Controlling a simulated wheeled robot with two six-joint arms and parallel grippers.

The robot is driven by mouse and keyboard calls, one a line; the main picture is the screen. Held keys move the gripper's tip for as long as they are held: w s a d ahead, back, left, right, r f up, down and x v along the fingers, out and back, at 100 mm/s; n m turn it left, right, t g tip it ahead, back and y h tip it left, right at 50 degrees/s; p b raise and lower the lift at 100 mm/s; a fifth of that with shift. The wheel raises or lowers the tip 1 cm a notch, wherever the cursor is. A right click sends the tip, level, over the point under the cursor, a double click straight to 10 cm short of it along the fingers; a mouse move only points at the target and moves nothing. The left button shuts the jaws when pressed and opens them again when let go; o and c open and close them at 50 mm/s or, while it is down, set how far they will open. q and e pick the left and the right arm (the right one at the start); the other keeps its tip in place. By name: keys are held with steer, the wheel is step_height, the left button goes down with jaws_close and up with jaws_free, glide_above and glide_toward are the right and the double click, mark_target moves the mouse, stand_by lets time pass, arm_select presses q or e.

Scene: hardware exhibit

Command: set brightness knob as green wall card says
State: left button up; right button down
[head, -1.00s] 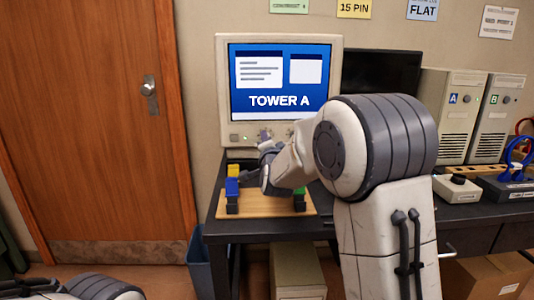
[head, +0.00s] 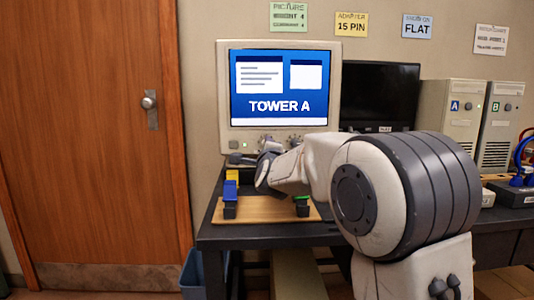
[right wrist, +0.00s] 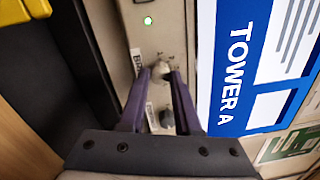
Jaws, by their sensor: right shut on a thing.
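The green wall card (head: 289,17) hangs above the monitor (head: 222,100); its heading reads PICTURE, and a line below looks like BRIGHT with a number, too small to read surely. The monitor's screen says TOWER A. In the right wrist view, my right gripper (right wrist: 159,76) is shut on the brightness knob (right wrist: 160,69), beside a label starting BRI. A second knob (right wrist: 167,118) sits between the fingers, closer to the palm. In the head view my right gripper (head: 262,149) is at the monitor's lower front, partly hidden by my arm. My left gripper is out of view.
A wooden board (head: 260,213) with coloured blocks on dark bases lies below my right forearm. A dark second monitor (head: 382,92) and computer towers A (head: 447,118) and B (head: 497,125) stand to the right. More cards hang on the wall. A door (head: 85,130) is at left.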

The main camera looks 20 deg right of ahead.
stand_by(0.5)
steer(key=c, duration=0.6)
jaws_free()
steer(key=v, duration=1)
steer(key=shift+s+p, duration=0.3)
steer(key=shift+p, duration=0.1)
steer(key=shift+a, duration=0.15)
